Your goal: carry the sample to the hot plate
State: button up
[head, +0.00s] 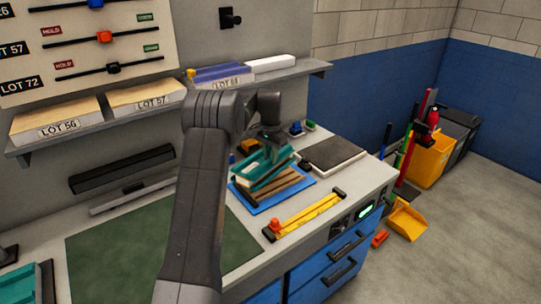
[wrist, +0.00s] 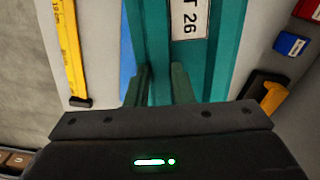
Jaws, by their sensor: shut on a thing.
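My gripper (head: 270,147) points down over the bench, shut on a teal piece (head: 258,176) with a white label. In the wrist view, both fingers (wrist: 160,75) close on a raised part of the teal piece (wrist: 229,50), whose label ends in "T 26". I take this piece as the sample. It is above or on a blue mat (head: 247,201) with brown strips (head: 290,184); whether it touches them I cannot tell. A dark flat plate (head: 332,154), probably the hot plate, lies to the right, with nothing on it.
A yellow ruler-like bar (head: 312,212) with an orange knob lies in front of the mat. A green mat (head: 125,250) covers the bench at left. A shelf (head: 309,72) with labelled lots runs behind. Small coloured blocks (head: 296,128) stand at the back.

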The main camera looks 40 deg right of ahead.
dwell(0.3)
jog(key=o, duration=1)
